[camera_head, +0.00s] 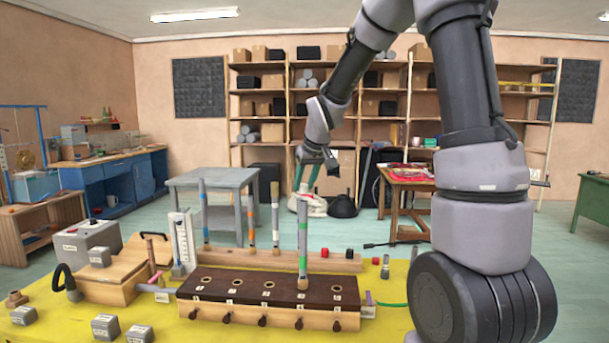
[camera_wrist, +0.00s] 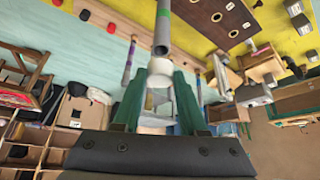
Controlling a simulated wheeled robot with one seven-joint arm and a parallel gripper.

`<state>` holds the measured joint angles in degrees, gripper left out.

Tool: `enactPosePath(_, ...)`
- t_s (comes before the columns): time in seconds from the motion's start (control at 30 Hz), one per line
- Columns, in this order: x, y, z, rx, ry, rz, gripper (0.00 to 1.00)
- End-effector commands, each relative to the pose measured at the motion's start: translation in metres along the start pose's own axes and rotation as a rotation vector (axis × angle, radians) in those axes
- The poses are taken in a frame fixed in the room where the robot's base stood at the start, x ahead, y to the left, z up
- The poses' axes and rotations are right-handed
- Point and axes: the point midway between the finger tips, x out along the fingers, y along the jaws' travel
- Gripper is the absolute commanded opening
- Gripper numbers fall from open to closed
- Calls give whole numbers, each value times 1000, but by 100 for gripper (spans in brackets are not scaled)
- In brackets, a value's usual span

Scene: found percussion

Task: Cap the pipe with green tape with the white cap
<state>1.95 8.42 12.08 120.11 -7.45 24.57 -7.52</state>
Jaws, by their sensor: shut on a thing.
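The pipe with green tape (camera_head: 303,240) stands upright in the dark-topped block (camera_head: 235,287), near its right part. Its grey open-looking end (camera_wrist: 162,42) and green band show in the wrist view. My gripper (camera_head: 306,186) is just above the pipe's top, pointing down. In the wrist view its green fingers (camera_wrist: 159,80) are shut on the white cap (camera_wrist: 160,67). The cap lines up with the pipe's end and looks very close to it. I cannot tell whether they touch. In the head view the cap is hard to separate from the pale things behind.
Other taped pipes stand in a wooden rack (camera_head: 225,258) behind the block, including an orange-banded one (camera_head: 251,220). A wooden box (camera_head: 110,283) and grey labelled blocks (camera_head: 105,326) are at left on the yellow table.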

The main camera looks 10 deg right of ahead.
Motion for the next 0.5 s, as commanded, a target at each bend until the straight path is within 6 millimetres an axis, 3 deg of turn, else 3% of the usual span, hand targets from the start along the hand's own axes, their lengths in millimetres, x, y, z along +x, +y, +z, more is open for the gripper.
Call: enactPosePath(0.5,11,0,7,1,0,0,0)
